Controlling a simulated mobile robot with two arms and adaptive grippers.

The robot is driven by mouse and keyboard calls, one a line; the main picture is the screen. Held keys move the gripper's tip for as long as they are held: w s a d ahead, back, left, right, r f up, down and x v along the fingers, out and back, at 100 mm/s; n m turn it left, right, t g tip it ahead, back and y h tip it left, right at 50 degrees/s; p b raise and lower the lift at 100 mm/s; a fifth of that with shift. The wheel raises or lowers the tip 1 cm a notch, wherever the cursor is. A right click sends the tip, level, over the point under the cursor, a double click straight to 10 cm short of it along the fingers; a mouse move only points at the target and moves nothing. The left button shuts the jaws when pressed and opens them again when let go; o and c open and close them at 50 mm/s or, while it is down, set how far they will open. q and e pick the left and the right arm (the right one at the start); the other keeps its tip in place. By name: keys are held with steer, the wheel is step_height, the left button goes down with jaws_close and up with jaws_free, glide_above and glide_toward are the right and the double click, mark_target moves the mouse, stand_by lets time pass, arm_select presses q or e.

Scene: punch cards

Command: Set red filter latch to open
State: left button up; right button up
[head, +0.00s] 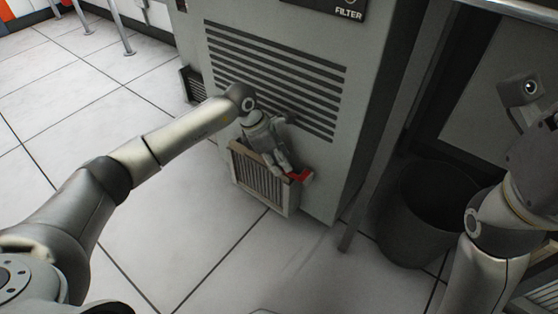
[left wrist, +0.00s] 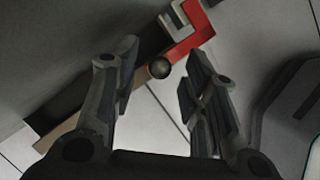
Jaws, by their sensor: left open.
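The red filter latch (head: 298,176) sits at the right end of the top edge of the filter box (head: 262,183), low on the front of the grey cabinet. In the left wrist view the red latch (left wrist: 190,42) shows as a bent red piece ahead of the fingers, with a round dark knob (left wrist: 160,67) at its near end. My left gripper (head: 284,170) is at the box's top, just left of the latch. In the left wrist view its fingers (left wrist: 158,90) are apart, with the knob showing beyond the gap between them. I cannot tell whether they touch it. My right gripper is not clearly visible.
The grey cabinet (head: 350,110) with slotted vents stands behind the latch, with a "FILTER" label (head: 348,14) above. A dark bin (head: 410,215) stands to the right, past a thin table leg (head: 355,215). The tiled floor (head: 190,215) in front is clear.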

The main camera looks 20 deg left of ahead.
arm_select(q)
jaws_close()
stand_by(0.5)
